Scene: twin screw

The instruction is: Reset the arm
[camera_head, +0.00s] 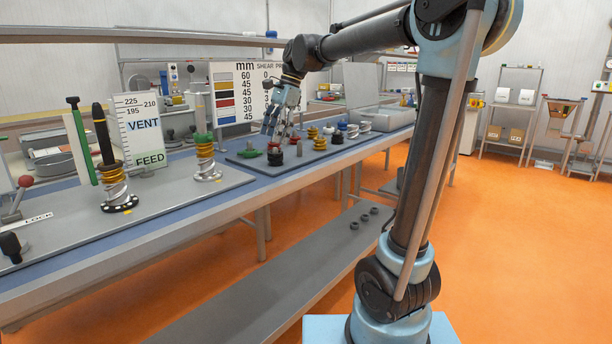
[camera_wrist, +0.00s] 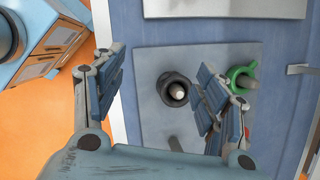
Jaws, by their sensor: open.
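My gripper (camera_head: 276,132) hangs fingers down over the grey plate on the blue bench, near the row of small coloured parts. In the wrist view my gripper (camera_wrist: 160,88) has its fingers spread wide with nothing held. A black ring around a pale-tipped peg (camera_wrist: 174,90) shows between the fingers, below them. A green part with a peg (camera_wrist: 243,78) lies just beyond the right finger, which partly covers the plate. In the head view the black part (camera_head: 275,158) and green part (camera_head: 249,154) are below the gripper. My arm reaches out from the right.
Two upright screw stacks (camera_head: 113,185) (camera_head: 206,160) stand on the left plate, by the VENT/FEED sign (camera_head: 140,130). Yellow, red, blue and white parts (camera_head: 320,143) stand right of the gripper. A sizing chart (camera_head: 240,92) is behind it. A grey lower shelf (camera_head: 290,270) runs below the bench.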

